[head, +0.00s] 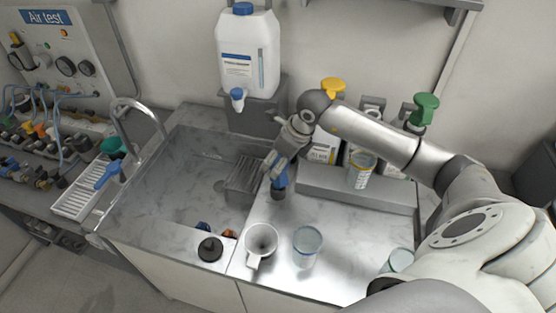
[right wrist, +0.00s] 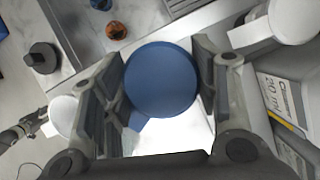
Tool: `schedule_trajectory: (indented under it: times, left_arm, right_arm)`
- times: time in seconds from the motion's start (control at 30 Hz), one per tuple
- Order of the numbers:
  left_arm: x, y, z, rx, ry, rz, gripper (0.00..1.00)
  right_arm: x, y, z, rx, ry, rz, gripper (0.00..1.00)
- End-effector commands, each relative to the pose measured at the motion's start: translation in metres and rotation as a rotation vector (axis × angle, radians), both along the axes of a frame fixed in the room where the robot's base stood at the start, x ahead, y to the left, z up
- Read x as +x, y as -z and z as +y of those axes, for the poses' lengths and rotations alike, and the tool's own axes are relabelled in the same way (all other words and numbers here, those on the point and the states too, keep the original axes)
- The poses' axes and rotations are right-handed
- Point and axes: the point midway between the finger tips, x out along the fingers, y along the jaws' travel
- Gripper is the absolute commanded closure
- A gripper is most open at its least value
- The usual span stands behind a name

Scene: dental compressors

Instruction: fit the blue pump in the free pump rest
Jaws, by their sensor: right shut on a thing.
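The blue pump (head: 280,181) is held at the front of the riser, over the counter just right of the sink. My right gripper (head: 277,163) is shut on it. In the right wrist view the pump's round blue top (right wrist: 160,79) lies between the two fingers (right wrist: 160,95), hiding most of what is below. A yellow pump (head: 333,87) and a green pump (head: 426,103) stand at the back. A grey holder (head: 373,104) between them looks empty; I cannot tell surely that it is the free rest. My left gripper is out of view.
A white jug (head: 261,241), a clear beaker (head: 307,244) and a black round piece (head: 210,249) stand near the front edge. Bottles and a clear cup (head: 361,169) stand on the grey riser (head: 355,192). A large white canister (head: 247,55) stands behind the sink (head: 178,185).

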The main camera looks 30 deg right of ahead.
Motion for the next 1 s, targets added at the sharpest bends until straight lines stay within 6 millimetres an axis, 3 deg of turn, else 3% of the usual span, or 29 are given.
schedule_trajectory:
  times: [0.37,1.0]
  left_arm:
    - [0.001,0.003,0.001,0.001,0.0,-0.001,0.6]
    - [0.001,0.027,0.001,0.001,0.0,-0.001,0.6]
  right_arm:
    - [0.0,0.002,0.0,0.0,0.0,-0.001,0.82]
    - [0.0,0.028,0.0,0.0,0.0,-0.002,0.82]
